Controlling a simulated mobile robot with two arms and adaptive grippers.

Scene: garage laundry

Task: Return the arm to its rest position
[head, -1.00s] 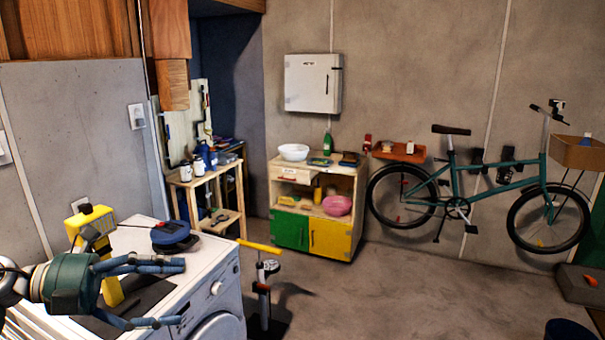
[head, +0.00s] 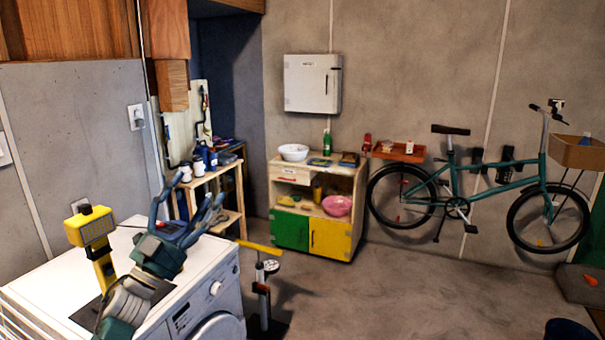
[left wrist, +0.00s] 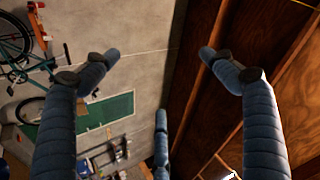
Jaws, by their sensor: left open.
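My left gripper (head: 188,208) is above the washing machine's top in the head view. It is open and empty, with its blue fingers spread and pointing up. In the left wrist view its fingers (left wrist: 158,60) also stand apart with nothing between them; the wall and dark wood panels show beyond. My left arm comes in from the bottom left over the machine. My right gripper is not in view.
The white washing machine (head: 222,285) stands at the lower left. A yellow-handled pump (head: 262,270) stands beside the machine.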

